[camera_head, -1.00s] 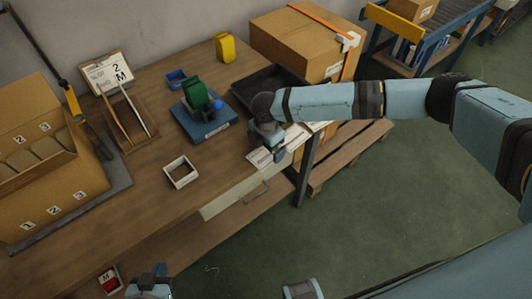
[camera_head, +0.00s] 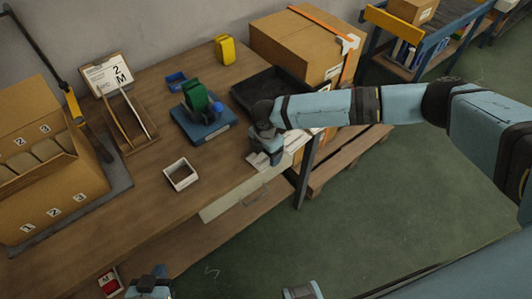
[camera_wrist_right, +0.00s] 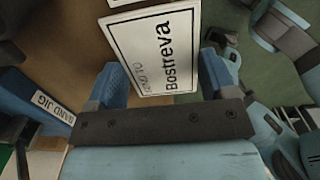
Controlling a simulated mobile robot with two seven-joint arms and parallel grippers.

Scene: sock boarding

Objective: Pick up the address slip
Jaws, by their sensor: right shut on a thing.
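The address slip (camera_wrist_right: 152,48), a white card with a black border printed "Bostreva", lies between the two blue fingers of my right gripper (camera_wrist_right: 165,72) in the right wrist view. My right gripper (camera_head: 271,157) is shut on the slip at the table's front right edge. In the head view, only a pale part of the slip (camera_head: 257,160) shows beside the fingers. My left gripper (camera_head: 150,284) is at the bottom edge of the head view, away from the slip; its fingers are not clear.
A second white card (camera_wrist_right: 124,3) shows at the top of the wrist view. A blue jig (camera_head: 205,124) with a green part, a black tray (camera_head: 246,101) and a small white open box (camera_head: 180,174) are on the table (camera_head: 150,205). The table's front middle is clear.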

